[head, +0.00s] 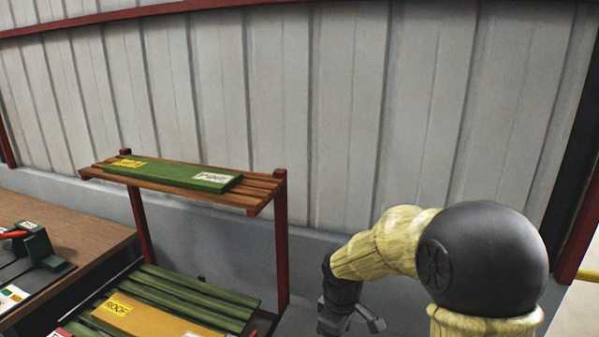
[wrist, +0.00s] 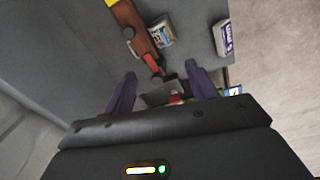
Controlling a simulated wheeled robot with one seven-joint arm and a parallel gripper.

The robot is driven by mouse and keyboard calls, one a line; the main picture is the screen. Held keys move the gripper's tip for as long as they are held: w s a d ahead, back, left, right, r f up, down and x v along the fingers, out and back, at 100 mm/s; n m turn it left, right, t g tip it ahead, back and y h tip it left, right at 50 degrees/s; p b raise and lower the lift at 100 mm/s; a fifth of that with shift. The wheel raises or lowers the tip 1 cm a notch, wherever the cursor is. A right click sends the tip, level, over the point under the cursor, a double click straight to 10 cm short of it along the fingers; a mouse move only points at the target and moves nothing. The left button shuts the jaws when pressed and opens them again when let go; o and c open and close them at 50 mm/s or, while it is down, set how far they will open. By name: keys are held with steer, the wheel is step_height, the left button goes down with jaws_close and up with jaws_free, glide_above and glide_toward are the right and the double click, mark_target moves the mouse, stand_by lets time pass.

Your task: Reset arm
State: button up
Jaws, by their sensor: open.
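My gripper (head: 352,315) shows low in the head view, at the end of my bent arm, to the right of the slatted rack. In the wrist view my gripper (wrist: 160,88) has its two dark fingers spread apart. No held object can be made out between them. A grey item with a red part (wrist: 172,97) lies beyond the fingers; I cannot tell what it is.
A slatted rack (head: 255,188) bears a green board (head: 190,178) on top and an orange board (head: 155,320) below. A wooden bench (head: 85,228) stands at left. A corrugated wall (head: 340,110) closes the back. Small labelled boxes (wrist: 160,32) show in the wrist view.

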steer(key=s+d+m+t, duration=0.1)
steer(key=s+d+m, duration=0.6)
steer(key=s+m, duration=0.4)
steer(key=shift+s+f, duration=0.3)
steer(key=shift+s, duration=0.65)
